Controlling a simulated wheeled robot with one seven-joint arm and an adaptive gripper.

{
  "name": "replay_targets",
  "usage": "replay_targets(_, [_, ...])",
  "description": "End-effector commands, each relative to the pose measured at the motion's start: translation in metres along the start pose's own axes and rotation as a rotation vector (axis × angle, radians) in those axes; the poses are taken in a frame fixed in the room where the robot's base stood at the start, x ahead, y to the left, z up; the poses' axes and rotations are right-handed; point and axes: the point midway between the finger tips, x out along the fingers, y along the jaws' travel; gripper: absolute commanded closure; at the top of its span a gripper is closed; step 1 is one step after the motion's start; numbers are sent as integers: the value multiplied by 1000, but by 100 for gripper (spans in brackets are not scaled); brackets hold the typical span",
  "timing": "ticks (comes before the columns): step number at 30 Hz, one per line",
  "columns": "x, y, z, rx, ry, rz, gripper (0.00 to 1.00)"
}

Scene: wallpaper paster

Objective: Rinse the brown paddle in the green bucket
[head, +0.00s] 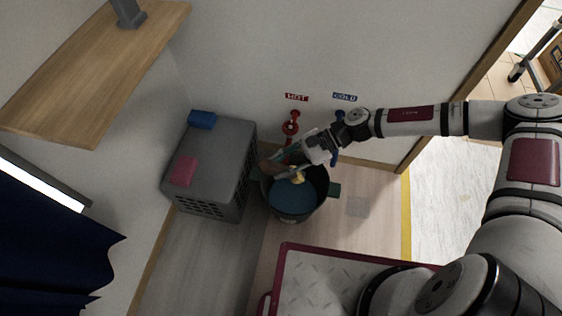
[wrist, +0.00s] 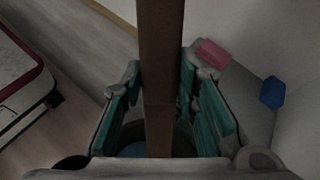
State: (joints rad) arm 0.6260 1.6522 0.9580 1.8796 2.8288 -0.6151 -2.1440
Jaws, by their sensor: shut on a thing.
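The brown paddle (wrist: 160,60) stands between the teal fingers of my gripper (wrist: 160,85) in the wrist view, running up out of the frame. My gripper (head: 288,160) is shut on the paddle and is over the back left of the bucket in the head view. A small brown part of the paddle (head: 270,168) shows at the bucket's left rim. The green bucket (head: 312,208) stands on the floor and holds blue water (head: 292,198). A small yellow thing (head: 298,178) shows inside it. I cannot tell whether the paddle touches the water.
A grey crate (head: 228,165) stands left of the bucket, with a pink block (head: 184,170) and a blue block (head: 201,119) on top. A red HOT tap (head: 290,127) is on the wall behind. A tray with a dark red rim (head: 345,255) is in front. Some floor (head: 370,225) is clear at right.

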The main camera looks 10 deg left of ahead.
Motion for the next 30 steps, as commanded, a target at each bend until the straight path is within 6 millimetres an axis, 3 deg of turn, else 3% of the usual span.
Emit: replay_targets(30, [50, 25, -99, 1, -2, -1, 100])
